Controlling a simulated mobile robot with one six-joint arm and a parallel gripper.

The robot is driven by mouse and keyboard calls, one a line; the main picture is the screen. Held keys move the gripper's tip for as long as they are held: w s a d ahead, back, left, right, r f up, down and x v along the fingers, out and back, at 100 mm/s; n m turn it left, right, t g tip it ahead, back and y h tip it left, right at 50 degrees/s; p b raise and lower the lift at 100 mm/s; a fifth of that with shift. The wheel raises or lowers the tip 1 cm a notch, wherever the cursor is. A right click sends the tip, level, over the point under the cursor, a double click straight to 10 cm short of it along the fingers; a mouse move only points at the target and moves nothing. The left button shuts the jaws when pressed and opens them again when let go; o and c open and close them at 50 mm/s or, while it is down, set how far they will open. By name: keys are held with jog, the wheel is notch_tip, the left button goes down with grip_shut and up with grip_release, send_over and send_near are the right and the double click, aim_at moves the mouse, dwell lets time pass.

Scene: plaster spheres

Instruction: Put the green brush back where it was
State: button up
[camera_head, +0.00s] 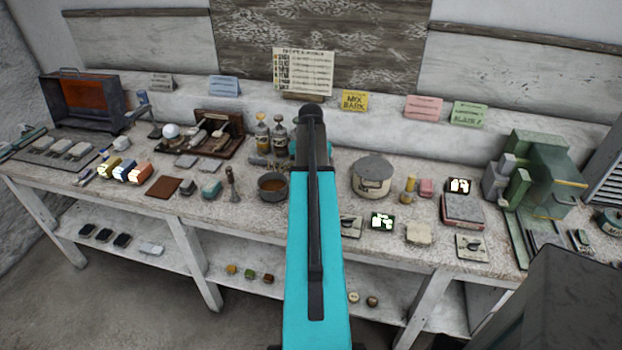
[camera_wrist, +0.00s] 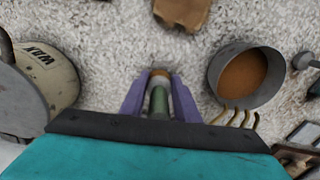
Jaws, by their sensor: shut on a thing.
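The green brush (camera_wrist: 159,103) is in the wrist view, between the two purple fingers of my gripper (camera_wrist: 160,92). The fingers are shut on it. Its green part is nearest my wrist, with a pale band and a brownish end beyond. I cannot tell whether that end touches the speckled bench top. In the head view my own teal arm hides the gripper and the brush. A wax tin (camera_wrist: 52,75) is left of the gripper in the wrist view, and a grey bowl with brown contents (camera_wrist: 268,95) is to its right.
In the head view the wax tin (camera_head: 372,180) is right of my arm and the bowl (camera_head: 272,194) left of it. Two bottles (camera_head: 262,137) stand behind the bowl. A wooden rack (camera_head: 220,128) with tools lies farther left. Brass hooks (camera_wrist: 240,118) are close right of my gripper.

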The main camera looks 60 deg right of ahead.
jog(key=shift+f, duration=0.1)
jog(key=o, duration=1.1)
jog(key=shift+r+b, duration=1.15)
jog(key=shift+r, duration=4.95)
